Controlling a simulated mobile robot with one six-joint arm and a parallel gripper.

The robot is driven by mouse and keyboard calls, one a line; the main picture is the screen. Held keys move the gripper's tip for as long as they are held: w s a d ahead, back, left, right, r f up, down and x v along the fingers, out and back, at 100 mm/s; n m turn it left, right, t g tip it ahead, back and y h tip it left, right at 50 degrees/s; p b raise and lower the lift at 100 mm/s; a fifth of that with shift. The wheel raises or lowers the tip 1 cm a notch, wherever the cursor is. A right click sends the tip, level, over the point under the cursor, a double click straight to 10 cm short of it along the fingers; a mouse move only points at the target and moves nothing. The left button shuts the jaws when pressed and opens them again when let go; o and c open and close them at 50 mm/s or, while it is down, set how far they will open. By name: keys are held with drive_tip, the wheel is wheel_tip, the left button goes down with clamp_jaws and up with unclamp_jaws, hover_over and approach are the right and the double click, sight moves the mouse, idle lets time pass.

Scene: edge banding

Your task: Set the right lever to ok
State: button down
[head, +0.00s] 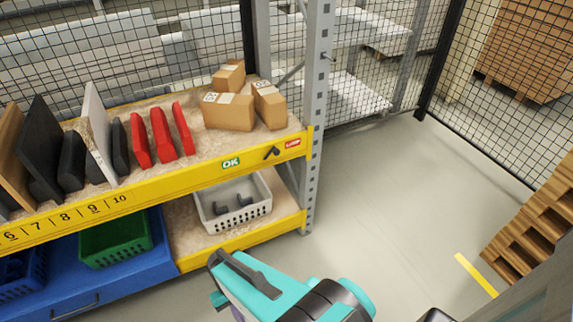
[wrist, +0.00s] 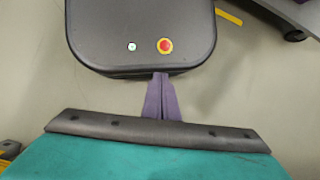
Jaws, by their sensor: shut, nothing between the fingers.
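The right lever (head: 271,153) is a small black handle on the yellow shelf beam (head: 190,174), near its right end. A green OK label (head: 231,162) is left of it and a red label (head: 293,143) is right of it. The lever looks slanted, with its upper end toward the red label; its exact setting is too small to tell. My gripper (wrist: 161,78) shows in the wrist view with its purple fingers together and empty, pointing over my own dark base. In the head view my teal wrist is below the shelf, well apart from the lever; the fingertips are hidden there.
Cardboard boxes (head: 228,111) and red pieces (head: 160,136) stand on the upper shelf. A white basket (head: 232,204) with dark parts is below the lever. A grey post (head: 316,110) stands right of the beam. Floor (head: 390,200) to the right is clear up to the pallets (head: 540,225).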

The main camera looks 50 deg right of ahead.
drive_tip(key=w+d+m+t+y+b, duration=0.3)
drive_tip(key=w+m+b, duration=0.15)
drive_tip(key=w, duration=0.35)
drive_tip(key=w+d+m+t+y+b, duration=0.3)
drive_tip(key=w+b, duration=0.3)
drive_tip(key=w, duration=0.1)
drive_tip(key=w+d+r+m+t+b, duration=0.2)
drive_tip(key=w+d+r+t+b, duration=0.15)
drive_tip(key=d, duration=0.35)
drive_tip(key=w+d+r+m+t+b, duration=0.2)
drive_tip(key=w+d+m+t+b, duration=0.15)
drive_tip(key=d, duration=0.45)
drive_tip(key=w+d+r+m+t+b, duration=0.25)
drive_tip(key=d+t+b, duration=0.2)
drive_tip(key=d, duration=0.25)
drive_tip(key=s+d+r+m+t+h+b, duration=0.1)
drive_tip(key=s+d+r+t+b, duration=0.2)
drive_tip(key=s+d+r, duration=0.2)
drive_tip(key=s+d+r+m+t+h+b, duration=0.1)
drive_tip(key=s+d+r+t+b, duration=0.2)
drive_tip(key=d, duration=0.8)
drive_tip(key=s+d+r+m+t+h+b, duration=0.2)
drive_tip(key=s+d+r+t+b, duration=0.1)
drive_tip(key=s+d+r, duration=0.3)
wheel_tip(320, 180, up, 2)
drive_tip(key=shift+s+d+r+b, duration=0.1)
drive_tip(key=shift+s+d+b, duration=0.25)
drive_tip(key=shift+d+b, duration=0.6)
drive_tip(key=shift+w+d, duration=0.1)
drive_tip(key=shift+w, duration=0.05)
